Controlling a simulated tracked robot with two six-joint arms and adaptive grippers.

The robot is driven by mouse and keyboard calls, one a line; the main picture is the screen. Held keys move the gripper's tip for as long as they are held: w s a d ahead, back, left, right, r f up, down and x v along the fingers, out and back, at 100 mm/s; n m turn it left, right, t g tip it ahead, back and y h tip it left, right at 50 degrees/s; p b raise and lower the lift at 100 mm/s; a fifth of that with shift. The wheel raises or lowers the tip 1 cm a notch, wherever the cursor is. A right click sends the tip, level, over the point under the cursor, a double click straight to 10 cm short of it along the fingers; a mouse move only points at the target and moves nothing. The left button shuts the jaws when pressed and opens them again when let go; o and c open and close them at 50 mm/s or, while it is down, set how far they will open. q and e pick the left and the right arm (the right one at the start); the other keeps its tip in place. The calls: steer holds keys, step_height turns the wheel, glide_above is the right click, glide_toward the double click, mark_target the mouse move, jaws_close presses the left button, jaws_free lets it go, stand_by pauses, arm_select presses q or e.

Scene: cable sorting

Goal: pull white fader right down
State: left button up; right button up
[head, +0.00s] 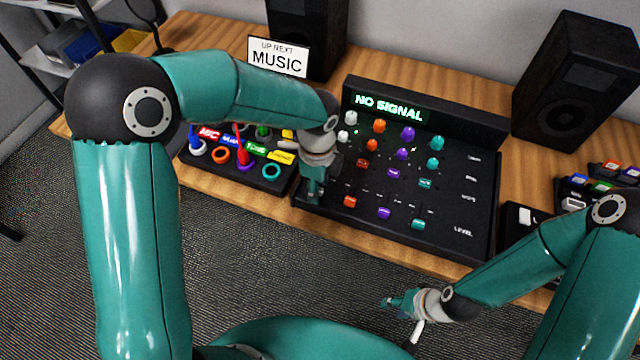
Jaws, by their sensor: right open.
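The black mixer panel (455,185) stands on the wooden desk with columns of white, orange, purple and teal controls. White knobs (351,117) show at its upper left. My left gripper (312,194) points down over the lower left of the panel, at the foot of the white column. It hides that spot, so I cannot see the white fader or whether the fingers touch it. The orange fader (350,201), purple fader (384,213) and teal fader (418,224) sit low in the bottom row. My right gripper (400,316) is open and empty, in front of the desk.
The panel's display (389,107) reads "NO SIGNAL". A tray of coloured cable plugs and rings (272,171) stands left of the panel. A "MUSIC" sign (278,57) and black speakers (575,80) stand behind. More coloured plugs (603,187) lie at the right.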

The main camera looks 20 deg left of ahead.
arm_select(q)
step_height(320, 180, up, 12)
stand_by(0.7)
steer(key=shift+f, duration=0.1)
stand_by(0.3)
